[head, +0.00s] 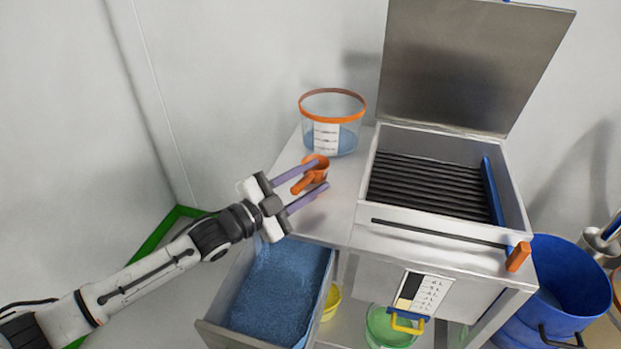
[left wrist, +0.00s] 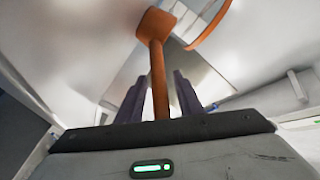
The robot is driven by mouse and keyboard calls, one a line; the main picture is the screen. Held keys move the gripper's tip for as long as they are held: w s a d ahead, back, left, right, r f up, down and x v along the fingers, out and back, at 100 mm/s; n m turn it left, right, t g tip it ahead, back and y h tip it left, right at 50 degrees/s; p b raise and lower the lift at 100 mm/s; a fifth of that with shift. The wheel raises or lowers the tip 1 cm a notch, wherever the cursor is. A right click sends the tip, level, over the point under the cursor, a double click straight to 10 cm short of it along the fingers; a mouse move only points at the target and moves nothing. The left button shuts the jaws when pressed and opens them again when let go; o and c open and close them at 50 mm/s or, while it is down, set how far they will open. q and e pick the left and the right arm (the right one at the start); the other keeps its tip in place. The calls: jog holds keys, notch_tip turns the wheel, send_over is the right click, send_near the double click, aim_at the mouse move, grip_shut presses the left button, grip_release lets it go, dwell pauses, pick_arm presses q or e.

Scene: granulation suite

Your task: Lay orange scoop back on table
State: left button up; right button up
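The orange scoop (head: 309,178) is at the left part of the table (head: 333,205), its bowl toward the bucket and its handle pointing back toward my left gripper (head: 322,174). The gripper's two purple fingers are spread apart, one on either side of the scoop. In the left wrist view, the scoop's handle (left wrist: 158,80) runs between the fingers (left wrist: 157,92) with gaps visible beside it. The scoop appears to rest on the tabletop, but exact contact is hard to tell. My right gripper is not in view.
A clear bucket (head: 332,107) with an orange rim stands behind the scoop. An open-lidded metal box (head: 450,232) with dark bars is to the right. An open drawer (head: 222,333) of blue granules is below the gripper. A blue bin (head: 560,285) stands at right.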

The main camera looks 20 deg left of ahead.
pick_arm(q)
jog(key=shift+r, duration=0.2)
jog(key=v, duration=1.2)
jog(key=shift+s+f, duration=0.1)
